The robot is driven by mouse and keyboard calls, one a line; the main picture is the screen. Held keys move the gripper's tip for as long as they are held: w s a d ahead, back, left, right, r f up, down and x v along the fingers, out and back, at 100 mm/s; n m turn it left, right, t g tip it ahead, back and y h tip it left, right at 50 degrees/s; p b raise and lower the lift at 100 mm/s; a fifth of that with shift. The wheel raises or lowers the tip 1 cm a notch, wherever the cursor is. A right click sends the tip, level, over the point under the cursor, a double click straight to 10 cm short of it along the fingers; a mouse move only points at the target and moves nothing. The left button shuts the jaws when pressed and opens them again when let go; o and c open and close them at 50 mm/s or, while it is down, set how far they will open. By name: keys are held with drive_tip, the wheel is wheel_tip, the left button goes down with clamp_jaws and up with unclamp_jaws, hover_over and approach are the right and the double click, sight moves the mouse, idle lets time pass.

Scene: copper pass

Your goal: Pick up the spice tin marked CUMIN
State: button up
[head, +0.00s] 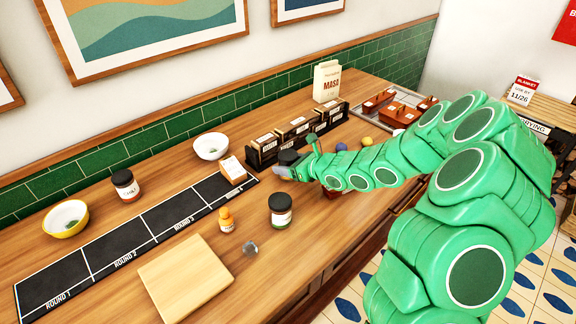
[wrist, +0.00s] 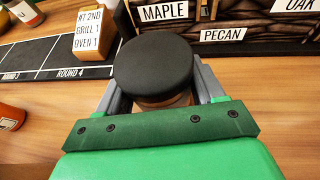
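My gripper (head: 287,165) is low at the counter, in front of the dark wood-label boxes. In the wrist view its grey fingers (wrist: 160,95) stand on both sides of a round tin with a black lid (wrist: 153,68). Only a little of the tin's brownish body shows below the lid. Its label is hidden, so I cannot read whether it says CUMIN. I cannot tell if the fingers press on it. Two other black-lidded jars stand on the counter, one at the back left (head: 125,185) and one nearer (head: 281,209); their labels are too small to read.
Boxes marked MAPLE and PECAN (wrist: 222,35) stand just beyond the tin. A ticket block (head: 232,170) sits on the black ROUND strip (head: 110,246). An orange bottle (head: 226,220), a small glass (head: 250,248) and a cutting board (head: 185,279) are nearer. White (head: 211,146) and yellow (head: 66,219) bowls stand left.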

sight(290, 156)
drive_tip(key=c, duration=0.5)
drive_tip(key=shift+r, duration=0.45)
drive_tip(key=r, duration=0.3)
drive_tip(key=shift+s+d, duration=0.1)
drive_tip(key=shift+s, duration=0.1)
drive_tip(key=s+d+r, duration=0.3)
drive_tip(key=s+r, duration=0.6)
drive_tip(key=s, duration=0.4)
